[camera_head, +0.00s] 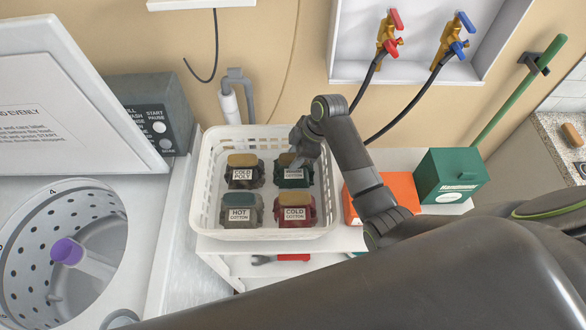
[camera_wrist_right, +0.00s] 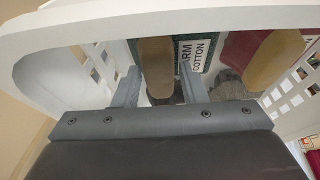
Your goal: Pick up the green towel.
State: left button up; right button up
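The green towel (camera_head: 293,183) is a folded bundle with a WARM COTTON label, in the back right of the white basket (camera_head: 205,205). My right gripper (camera_head: 298,160) is above it and hides part of its top. In the right wrist view the green towel (camera_wrist_right: 209,42) shows at the top with its label. The two fingers of my right gripper (camera_wrist_right: 160,80) stand apart there, with a tan piece seen beyond the gap. I cannot tell whether they touch the bundle. My left gripper is not in view.
The basket also holds COLD POLY (camera_head: 244,172), HOT COTTON (camera_head: 240,211) and red COLD COTTON (camera_head: 294,210) bundles. An orange box (camera_head: 400,188) and a green box (camera_head: 450,176) stand to the right. The washer (camera_head: 95,315) is at left.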

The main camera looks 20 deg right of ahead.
jog(key=shift+f, duration=0.15)
grip_shut()
dwell(0.4)
